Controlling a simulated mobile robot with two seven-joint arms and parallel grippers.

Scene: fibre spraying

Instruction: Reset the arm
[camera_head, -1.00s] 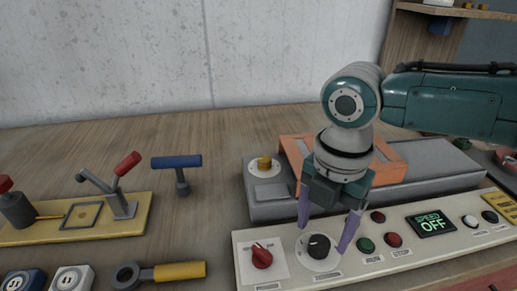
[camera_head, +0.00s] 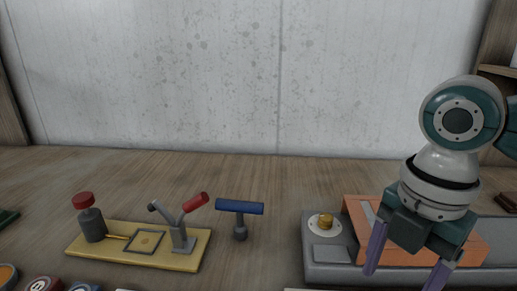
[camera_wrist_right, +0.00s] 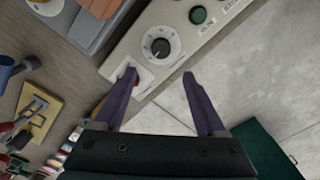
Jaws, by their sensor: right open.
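My right gripper (camera_head: 407,272) hangs at the right of the head view, fingers pointing down, in front of the grey and orange machine. Its fingers are spread and nothing is between them. The right wrist view also shows the open gripper (camera_wrist_right: 161,82). There the black dial (camera_wrist_right: 160,47) on the pale control panel (camera_wrist_right: 127,44) lies beyond the fingertips, and the red knob (camera_wrist_right: 134,80) is partly hidden behind the left finger. My left gripper is in neither view.
A yellow plate (camera_head: 190,262) with a red-handled lever (camera_head: 183,222) and a red-capped post (camera_head: 90,222) lies on the wooden table (camera_head: 270,180). A blue T-handle tool (camera_head: 239,210) stands beside it. The grey machine (camera_head: 312,252) carries a brass knob (camera_head: 326,221). The table's back is clear.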

